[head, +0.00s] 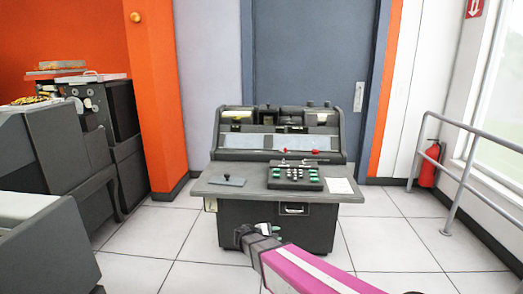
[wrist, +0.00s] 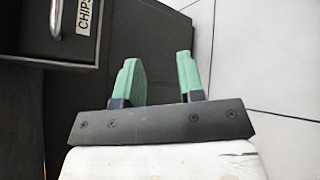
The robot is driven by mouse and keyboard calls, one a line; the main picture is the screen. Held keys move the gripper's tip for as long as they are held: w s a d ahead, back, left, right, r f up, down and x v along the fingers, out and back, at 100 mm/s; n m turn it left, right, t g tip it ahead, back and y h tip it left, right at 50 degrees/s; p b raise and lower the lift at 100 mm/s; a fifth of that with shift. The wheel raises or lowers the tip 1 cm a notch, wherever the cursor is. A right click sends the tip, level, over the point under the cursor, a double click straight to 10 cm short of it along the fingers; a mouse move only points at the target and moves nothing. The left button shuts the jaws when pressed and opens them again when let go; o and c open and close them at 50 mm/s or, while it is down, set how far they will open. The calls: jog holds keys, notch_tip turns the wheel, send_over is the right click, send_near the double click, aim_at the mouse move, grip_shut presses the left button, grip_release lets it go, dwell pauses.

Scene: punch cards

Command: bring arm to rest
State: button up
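My gripper (head: 264,228) is in front of the lower cabinet of the grey console (head: 275,184) in the head view, below its desk top. My pink and white arm reaches up to it from the lower right. In the wrist view, the two green fingers of my gripper (wrist: 160,80) stand apart with nothing between them. Beside them shows a dark drawer front with a metal handle and a label reading "CHIPS" (wrist: 87,14).
The console desk holds a black panel (head: 295,177) with buttons and a white paper (head: 340,186). Dark machines stand at the left. A metal railing (head: 463,180) and a red fire extinguisher (head: 430,166) are at the right. White tiled floor lies clear on both sides.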

jog(key=s+d+r+m+g+y, duration=0.2)
jog(key=s+d+m+g+y, duration=0.5)
jog(key=s+d+m+y, duration=0.5)
jog(key=shift+s+d+m, duration=0.5)
jog(key=shift+s+m, duration=0.8)
jog(key=shift+s, duration=0.3)
